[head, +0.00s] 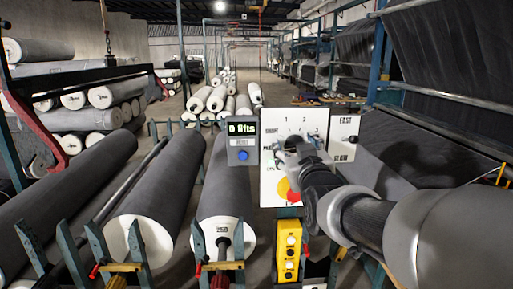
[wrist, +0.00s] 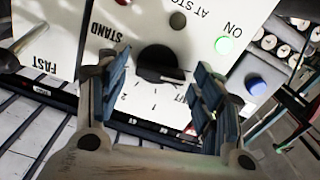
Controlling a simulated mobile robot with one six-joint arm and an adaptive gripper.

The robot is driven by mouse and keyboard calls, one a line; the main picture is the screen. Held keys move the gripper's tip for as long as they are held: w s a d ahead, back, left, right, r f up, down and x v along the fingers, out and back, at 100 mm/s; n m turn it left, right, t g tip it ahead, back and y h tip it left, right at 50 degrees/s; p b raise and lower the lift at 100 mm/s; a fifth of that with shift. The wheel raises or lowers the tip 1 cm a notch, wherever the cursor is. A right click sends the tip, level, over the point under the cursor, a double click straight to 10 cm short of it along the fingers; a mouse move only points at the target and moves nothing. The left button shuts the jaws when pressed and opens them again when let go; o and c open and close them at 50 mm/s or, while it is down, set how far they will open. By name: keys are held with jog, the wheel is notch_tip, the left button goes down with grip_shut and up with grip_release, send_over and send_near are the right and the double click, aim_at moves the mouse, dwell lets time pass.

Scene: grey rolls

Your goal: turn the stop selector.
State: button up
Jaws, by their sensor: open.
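A white control panel (head: 270,185) stands ahead of me in the head view, with "1" and "2" printed near its top. In the wrist view, a round black selector knob (wrist: 158,60) sits on this panel (wrist: 112,18), shown tilted and nearly upside down. "STAND" and "AT STOP" are printed near it, with numbers around its edge. My gripper (wrist: 162,72) is open, one finger on each side of the knob in the picture; I cannot tell whether either touches it. In the head view my gripper (head: 291,152) covers the knob.
A red and yellow button (head: 289,190) sits low on the panel. Left is a display box (head: 242,135) with a blue button (head: 243,156); right is a FAST/SLOW plate (head: 343,138). A yellow button box (head: 287,251) hangs below. Large grey rolls (head: 155,205) fill the left.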

jog(key=shift+s, duration=0.1)
jog(key=s, duration=1.2)
jog(key=shift+w, duration=0.1)
jog(key=s+f+m+g, duration=0.2)
jog(key=s+f+g, duration=1.1)
jog(key=s+f, duration=0.8)
jog(key=s, duration=0.3)
jog(key=shift+s+d+f, duration=0.15)
jog(key=shift+s+f, duration=0.15)
